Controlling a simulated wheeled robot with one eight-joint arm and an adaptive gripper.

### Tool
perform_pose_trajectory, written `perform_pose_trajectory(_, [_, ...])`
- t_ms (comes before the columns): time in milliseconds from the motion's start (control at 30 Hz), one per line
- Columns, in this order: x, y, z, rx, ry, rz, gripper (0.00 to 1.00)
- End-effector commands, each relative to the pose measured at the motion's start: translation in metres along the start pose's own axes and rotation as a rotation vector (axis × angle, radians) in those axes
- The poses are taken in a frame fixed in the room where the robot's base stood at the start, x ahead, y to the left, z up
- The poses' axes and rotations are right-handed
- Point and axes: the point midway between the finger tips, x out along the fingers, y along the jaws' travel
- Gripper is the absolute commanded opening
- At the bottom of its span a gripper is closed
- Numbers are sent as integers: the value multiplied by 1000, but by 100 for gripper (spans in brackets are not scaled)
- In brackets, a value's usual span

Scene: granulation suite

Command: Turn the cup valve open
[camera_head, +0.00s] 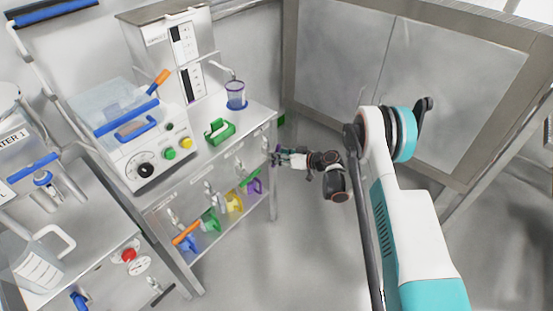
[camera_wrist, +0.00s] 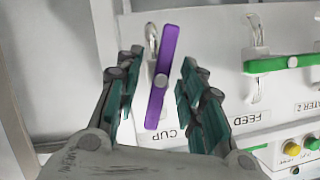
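The cup valve's purple lever handle (camera_wrist: 161,75) stands almost upright in the wrist view, its top leaning slightly right. It is mounted on a white panel with a CUP label (camera_wrist: 168,134) beside it. My gripper (camera_wrist: 160,62) is open, with one finger on each side of the lever. Gaps show between the lever and both fingers, so no grip shows. In the head view my gripper (camera_head: 281,158) is at the right end of the bench front. I cannot make out the cup valve's lever there.
A green lever (camera_wrist: 285,63) lies level by the FEED label (camera_wrist: 249,118), right of the cup valve. Coloured knobs (camera_wrist: 291,147) are at lower right. In the head view a purple-rimmed cup (camera_head: 236,97) stands on the bench above. Open floor (camera_head: 300,240) lies right of the bench.

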Motion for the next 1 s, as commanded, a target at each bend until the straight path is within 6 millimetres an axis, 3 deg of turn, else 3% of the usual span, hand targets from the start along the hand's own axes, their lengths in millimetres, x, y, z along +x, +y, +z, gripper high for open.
perform_pose_trajectory(400, [8,0,0,0,0,1,36])
perform_pose_trajectory(567, [8,0,0,0,0,1,2])
perform_pose_trajectory(600, [8,0,0,0,0,1,0])
perform_pose_trajectory(833, [8,0,0,-30,0,14,0])
perform_pose_trajectory(1000, [8,-2,0,-189,0,79,0])
